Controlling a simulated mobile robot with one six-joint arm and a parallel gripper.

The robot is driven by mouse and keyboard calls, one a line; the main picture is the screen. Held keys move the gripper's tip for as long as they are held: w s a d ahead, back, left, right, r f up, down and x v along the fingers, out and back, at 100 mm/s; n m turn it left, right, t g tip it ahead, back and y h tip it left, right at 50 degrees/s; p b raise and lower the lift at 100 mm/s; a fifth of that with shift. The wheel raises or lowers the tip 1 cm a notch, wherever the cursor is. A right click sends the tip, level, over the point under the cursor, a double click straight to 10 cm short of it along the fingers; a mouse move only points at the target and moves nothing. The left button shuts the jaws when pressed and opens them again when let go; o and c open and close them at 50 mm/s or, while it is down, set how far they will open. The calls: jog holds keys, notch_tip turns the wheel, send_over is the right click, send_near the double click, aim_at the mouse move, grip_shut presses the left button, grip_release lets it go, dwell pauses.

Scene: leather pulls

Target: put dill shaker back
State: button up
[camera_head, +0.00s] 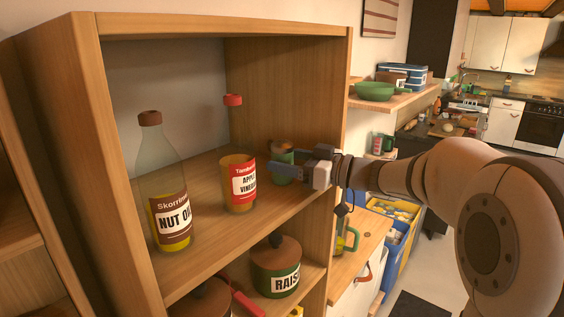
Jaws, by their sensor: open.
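A small green container with an orange-brown top (282,147) stands on the upper shelf, near the cabinet's right wall; it may be the dill shaker, but no label is readable. My gripper (290,160) reaches in from the right at this container. Its jaws are open, with one finger crossing in front of the container and the other at its right rear. I cannot tell whether the fingers touch it. The nearer finger hides part of its front.
A raisin jar (277,279) sits on the lower shelf. The cabinet's side wall (322,215) is close below my gripper.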

jog(key=b+v, duration=0.2)
jog(key=v, duration=0.8)
jog(key=shift+s+d, duration=0.2)
jog(key=shift+d, duration=0.15)
